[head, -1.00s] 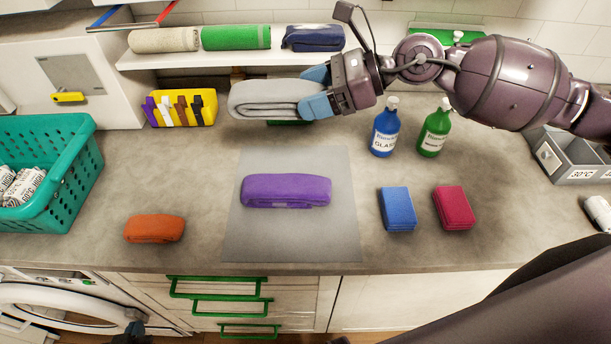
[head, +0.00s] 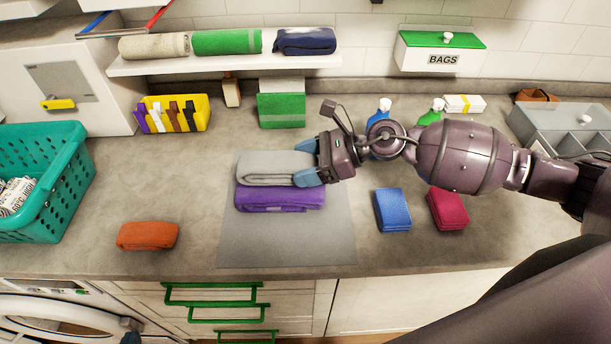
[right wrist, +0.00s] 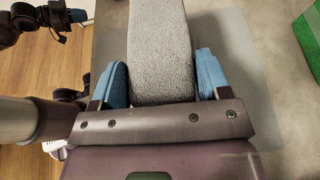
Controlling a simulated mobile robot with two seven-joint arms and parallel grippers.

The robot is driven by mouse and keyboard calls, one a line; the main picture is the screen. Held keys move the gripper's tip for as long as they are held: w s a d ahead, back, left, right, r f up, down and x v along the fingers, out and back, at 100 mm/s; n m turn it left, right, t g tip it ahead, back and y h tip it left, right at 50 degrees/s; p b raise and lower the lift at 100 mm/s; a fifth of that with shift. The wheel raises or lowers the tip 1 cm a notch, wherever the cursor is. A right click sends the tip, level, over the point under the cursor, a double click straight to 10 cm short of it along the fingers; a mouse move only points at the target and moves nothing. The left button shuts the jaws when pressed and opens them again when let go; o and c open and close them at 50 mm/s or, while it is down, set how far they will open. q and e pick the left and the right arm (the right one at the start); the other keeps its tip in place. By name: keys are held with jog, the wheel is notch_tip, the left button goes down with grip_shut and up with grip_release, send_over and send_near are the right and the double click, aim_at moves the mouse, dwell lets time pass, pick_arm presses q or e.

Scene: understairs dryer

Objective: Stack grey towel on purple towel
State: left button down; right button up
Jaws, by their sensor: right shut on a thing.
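The folded grey towel (head: 268,167) is held level at its right end by my right gripper (head: 307,163), whose blue fingers are shut on it. In the right wrist view the grey towel (right wrist: 160,55) lies between the two fingers (right wrist: 160,82). The folded purple towel (head: 280,200) lies on the grey mat (head: 290,243). The grey towel is over it and covers its top; I cannot tell whether it rests fully on it.
An orange towel (head: 148,235) lies left of the mat. Blue (head: 393,210) and red (head: 447,209) folded cloths lie to its right. Bottles are partly hidden behind my right arm. The front of the mat is clear.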

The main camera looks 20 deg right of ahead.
aim_at(305, 188)
notch_tip(305, 188, down, 4)
jog(key=shift+f, duration=0.1)
dwell(0.4)
jog(key=shift+f+b, duration=0.15)
jog(key=shift+b, duration=0.15)
jog(key=o, duration=1)
jog(key=shift+c, duration=0.2)
